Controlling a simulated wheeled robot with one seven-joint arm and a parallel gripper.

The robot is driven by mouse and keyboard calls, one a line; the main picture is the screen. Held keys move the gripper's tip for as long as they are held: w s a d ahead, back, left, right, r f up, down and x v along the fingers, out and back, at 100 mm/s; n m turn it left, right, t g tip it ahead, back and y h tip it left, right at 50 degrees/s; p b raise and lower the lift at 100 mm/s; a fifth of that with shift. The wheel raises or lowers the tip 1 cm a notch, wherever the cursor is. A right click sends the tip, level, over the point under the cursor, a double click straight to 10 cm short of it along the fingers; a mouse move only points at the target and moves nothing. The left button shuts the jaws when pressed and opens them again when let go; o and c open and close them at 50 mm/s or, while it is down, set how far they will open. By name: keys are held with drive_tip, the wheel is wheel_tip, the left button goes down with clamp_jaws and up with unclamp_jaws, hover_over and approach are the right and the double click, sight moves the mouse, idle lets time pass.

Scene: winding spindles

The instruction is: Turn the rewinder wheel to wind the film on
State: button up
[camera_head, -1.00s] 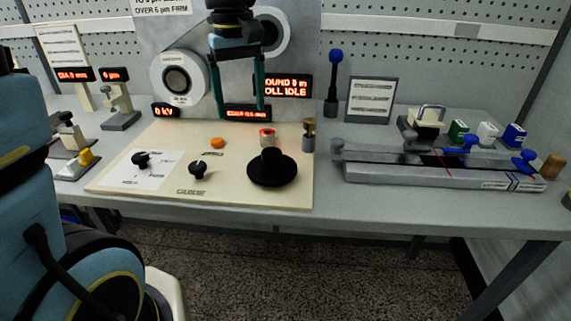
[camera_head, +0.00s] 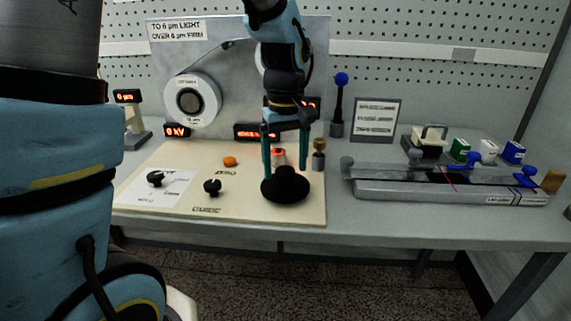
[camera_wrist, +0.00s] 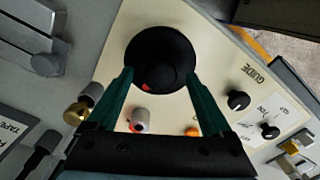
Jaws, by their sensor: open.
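The rewinder wheel is a black disc with a raised centre knob (camera_head: 286,187) at the right front of the cream panel (camera_head: 240,212). In the wrist view the wheel (camera_wrist: 160,58) lies ahead of the fingertips, with a small red mark on it. My gripper (camera_head: 286,172) points down above the wheel with its two green fingers apart. In the wrist view my gripper (camera_wrist: 160,78) has one finger on each side of the wheel's near part, with nothing held. Whether the fingers touch the wheel cannot be told. The film roll (camera_head: 191,103) hangs on the upright plate, left of my arm.
A red-topped button (camera_head: 278,156) and a brass-topped post (camera_head: 319,155) stand close behind the wheel. Black knobs (camera_head: 212,187) and an orange button (camera_head: 230,161) are to its left. A long grey fixture (camera_head: 440,190) lies to the right. The panel's front strip is clear.

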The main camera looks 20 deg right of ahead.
drive_tip(key=shift+f, duration=0.4)
drive_tip(key=shift+c, duration=0.2)
clamp_jaws()
idle(0.3)
drive_tip(key=shift+r+m, duration=0.1)
drive_tip(key=shift+m, duration=0.2)
drive_tip(key=m+p, duration=0.2)
drive_tip(key=m, duration=0.2)
drive_tip(key=shift+m, duration=0.3)
drive_tip(key=m+p, duration=0.1)
drive_tip(key=m, duration=0.3)
drive_tip(key=shift+m+p, duration=0.3)
drive_tip(key=shift+p, duration=0.05)
drive_tip(key=m+p, duration=0.2)
drive_tip(key=m, duration=0.3)
drive_tip(key=shift+r+p, duration=0.1)
drive_tip(key=shift+p, duration=0.2)
drive_tip(key=shift+m+p, duration=1.2)
drive_tip(key=shift+m, duration=1.2)
